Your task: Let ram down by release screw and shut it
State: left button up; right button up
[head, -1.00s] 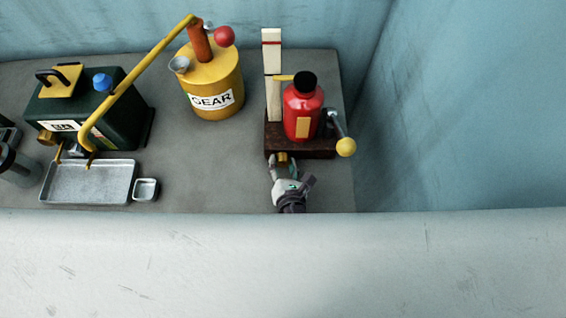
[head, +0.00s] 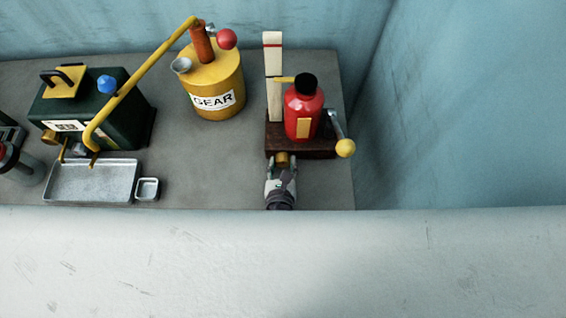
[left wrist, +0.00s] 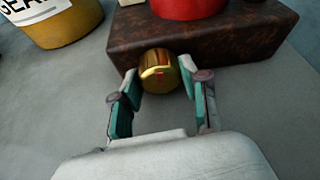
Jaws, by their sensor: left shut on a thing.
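The red jack (head: 304,108) with a black cap stands on a dark brown base (head: 318,153) at the right of the bench. A yellow pointer (head: 284,79) reaches from the jack to a white upright scale (head: 272,60) with a red line. My right gripper is not in view.
A lever with a yellow ball (head: 345,148) sticks out right of the jack. A yellow GEAR can (head: 214,88), a green can (head: 120,125), a metal tray (head: 70,196) and a small dish (head: 148,189) stand to the left. A pale wall edge (head: 300,260) runs along the front.

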pick_arm(q)
jog(key=shift+n, duration=0.3)
dwell(0.4)
jog(key=o, duration=0.9)
jog(key=shift+c, duration=0.2)
jog(key=v, duration=1.2)
jog(key=shift+a, duration=0.15)
